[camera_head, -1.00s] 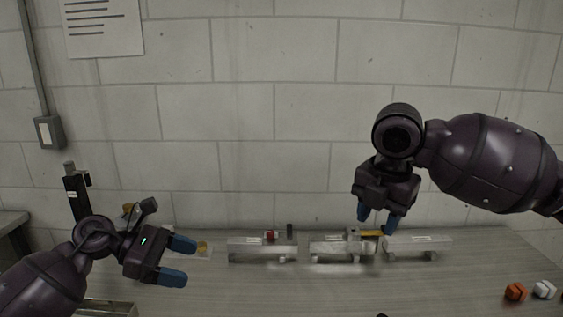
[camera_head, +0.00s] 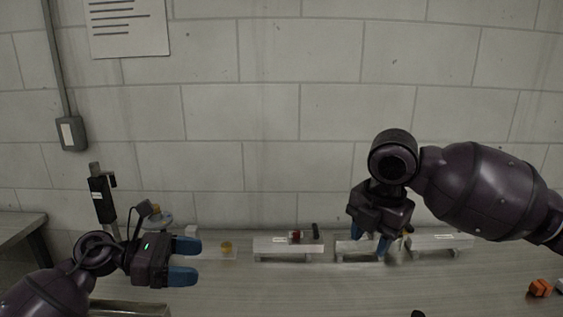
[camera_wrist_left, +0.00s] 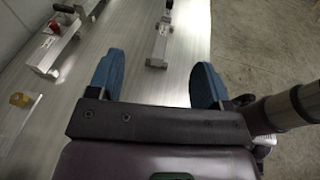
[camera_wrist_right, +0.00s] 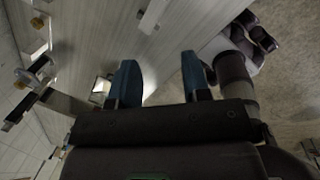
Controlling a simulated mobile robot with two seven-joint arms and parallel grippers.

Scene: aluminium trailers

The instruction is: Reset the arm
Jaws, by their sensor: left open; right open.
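My left gripper (camera_head: 196,260) is open and empty over the left part of the table. Its two blue fingers stand apart in the left wrist view (camera_wrist_left: 158,72), with nothing between them. My right gripper (camera_head: 371,240) points down in front of the middle aluminium trailer (camera_head: 345,247) and partly hides it. Its fingers are apart in the right wrist view (camera_wrist_right: 160,68), with nothing seen between them. The right trailer (camera_head: 440,242) stands beyond my right gripper.
A small yellow piece (camera_head: 226,247) sits on a pale base right of my left gripper. An orange block (camera_head: 540,288) lies at the front right. A dark upright device (camera_head: 102,198) stands at the back left. The front middle of the table (camera_head: 300,290) is mostly clear.

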